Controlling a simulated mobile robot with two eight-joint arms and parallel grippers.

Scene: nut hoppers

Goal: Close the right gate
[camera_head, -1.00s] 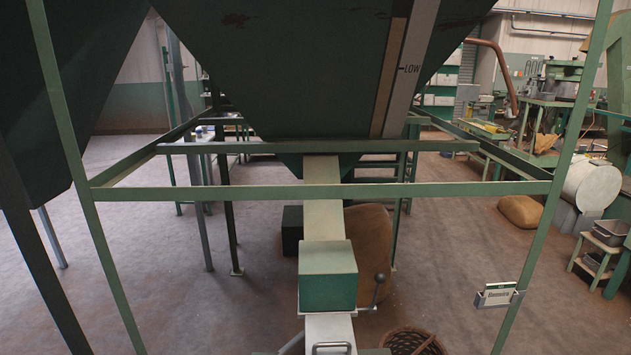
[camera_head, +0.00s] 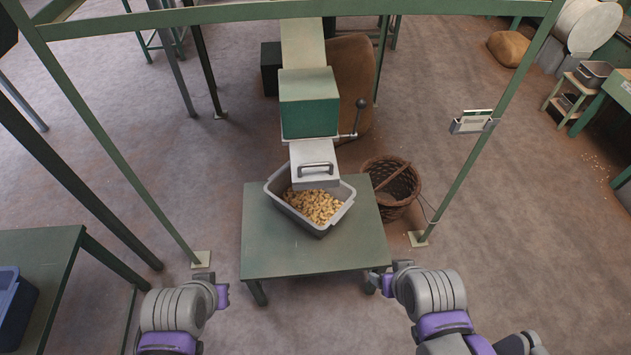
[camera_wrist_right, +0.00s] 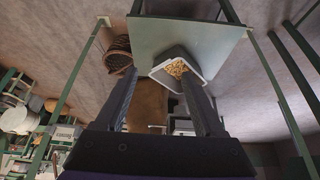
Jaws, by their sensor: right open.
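The chute's green gate box (camera_head: 309,104) stands in the middle of the head view, below the hopper. A lever with a dark ball knob (camera_head: 361,104) sticks up at its right side. Below the box is a pale spout cover (camera_head: 314,164) with a bar handle. My right gripper (camera_head: 384,281) is low, at the front right corner of the green table, well apart from the lever. Its two fingers are spread and empty in the wrist view (camera_wrist_right: 159,75). My left gripper (camera_head: 221,292) is at the table's front left; its jaw opening is unclear.
A grey tub (camera_head: 345,199) of nuts sits on the green table (camera_head: 270,257) under the spout. A wicker basket (camera_head: 397,209) stands right of it. Green frame posts (camera_head: 480,167) flank the chute, with a crossbar above.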

